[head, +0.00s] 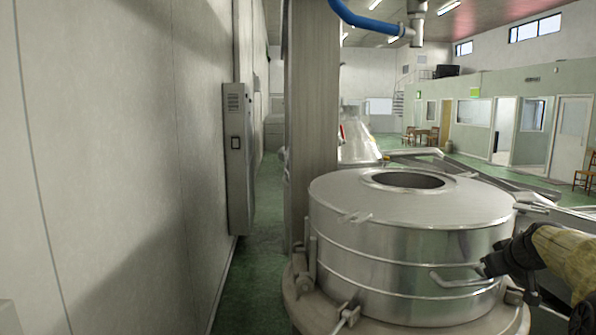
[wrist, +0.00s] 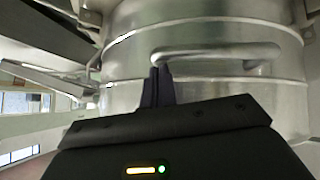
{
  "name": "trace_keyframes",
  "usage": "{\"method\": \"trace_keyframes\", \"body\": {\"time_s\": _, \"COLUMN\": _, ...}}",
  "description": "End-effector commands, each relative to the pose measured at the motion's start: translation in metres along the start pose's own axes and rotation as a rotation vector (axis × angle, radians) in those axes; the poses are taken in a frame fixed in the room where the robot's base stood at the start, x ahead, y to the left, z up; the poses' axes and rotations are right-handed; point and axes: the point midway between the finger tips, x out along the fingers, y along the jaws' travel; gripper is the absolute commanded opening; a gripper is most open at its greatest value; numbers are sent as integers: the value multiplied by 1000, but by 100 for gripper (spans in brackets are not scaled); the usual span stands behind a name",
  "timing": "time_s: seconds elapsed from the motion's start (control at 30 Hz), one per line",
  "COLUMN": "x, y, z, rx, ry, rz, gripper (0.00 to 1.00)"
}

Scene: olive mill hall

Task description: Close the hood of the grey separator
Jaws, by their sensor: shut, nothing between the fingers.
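The grey separator's hood (head: 400,245) is a round, shiny metal drum with a round opening in its flat top. It sits level above a wider base rim (head: 315,312), with no clear gap between them in the head view. A bar handle (head: 455,283) sticks out from its side; the handle also shows in the wrist view (wrist: 220,52). My gripper (head: 484,270) is at the right end of this handle in the head view. In the wrist view my gripper (wrist: 158,85) has its fingers together, close to the handle's left end, with nothing between them. Whether they touch it is unclear.
A pale wall with a grey cabinet (head: 237,155) runs along the left. A square column (head: 312,110) stands directly behind the separator. Clamps (head: 347,317) stick out around the base rim. The green floor (head: 250,270) between wall and separator is clear.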

Motion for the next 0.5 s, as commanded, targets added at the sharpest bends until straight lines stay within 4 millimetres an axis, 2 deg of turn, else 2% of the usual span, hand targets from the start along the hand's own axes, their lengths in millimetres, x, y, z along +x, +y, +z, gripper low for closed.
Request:
{"method": "trace_keyframes", "body": {"time_s": 0.03, "x": 7, "y": -2, "z": 9, "rx": 6, "ry": -16, "rz": -13, "gripper": 0}}
{"method": "trace_keyframes", "body": {"time_s": 0.5, "x": 10, "y": -1, "z": 16, "rx": 11, "ry": -29, "rz": -20, "gripper": 0}}
